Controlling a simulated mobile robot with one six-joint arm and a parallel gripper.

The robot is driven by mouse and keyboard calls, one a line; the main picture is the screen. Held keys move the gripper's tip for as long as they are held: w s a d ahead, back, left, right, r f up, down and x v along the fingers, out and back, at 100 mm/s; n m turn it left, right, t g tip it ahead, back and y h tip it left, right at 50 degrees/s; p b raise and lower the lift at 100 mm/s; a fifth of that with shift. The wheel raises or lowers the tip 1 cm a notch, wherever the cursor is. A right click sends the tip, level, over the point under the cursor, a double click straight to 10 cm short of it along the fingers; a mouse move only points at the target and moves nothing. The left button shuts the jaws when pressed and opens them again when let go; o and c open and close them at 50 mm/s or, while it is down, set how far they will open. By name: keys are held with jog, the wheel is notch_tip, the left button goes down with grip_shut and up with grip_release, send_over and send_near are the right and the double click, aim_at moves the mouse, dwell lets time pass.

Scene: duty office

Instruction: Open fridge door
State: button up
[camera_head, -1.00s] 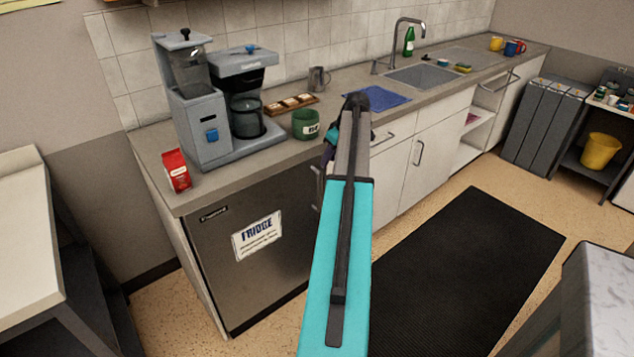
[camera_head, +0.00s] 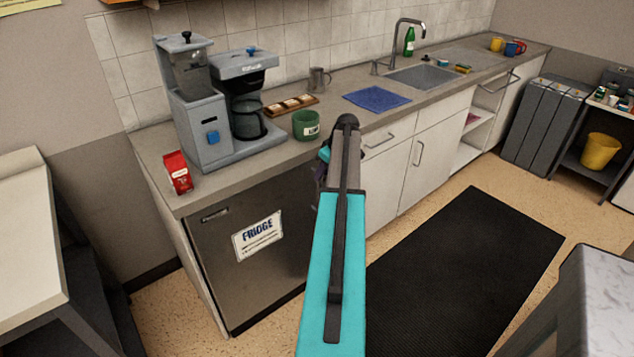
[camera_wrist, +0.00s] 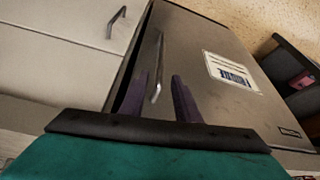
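The fridge (camera_head: 215,258) stands under the counter, with a dark metallic door and a white FRIDGE label (camera_head: 257,236). Its door looks shut. In the wrist view the door (camera_wrist: 195,50) shows a long metal bar handle (camera_wrist: 160,52) along one edge. My gripper (camera_wrist: 160,75) is open, with its two dark purple fingers pointing at the door. The handle's near end shows in the gap between the fingers, with no clear contact on either side. In the head view my arm covers the handle and most of my gripper.
A coffee machine (camera_head: 205,125), a red packet (camera_head: 178,172) and a green mug (camera_head: 306,124) stand on the counter above the fridge. White cabinets (camera_head: 432,155) adjoin on the right. A black mat (camera_head: 475,265) lies on the floor. A table (camera_head: 25,240) stands at left.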

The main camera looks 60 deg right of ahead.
jog(key=x, duration=0.6)
jog(key=shift+p, duration=0.45)
grip_shut()
jog(key=shift+s+a+f, duration=0.1)
jog(key=shift+a, duration=0.15)
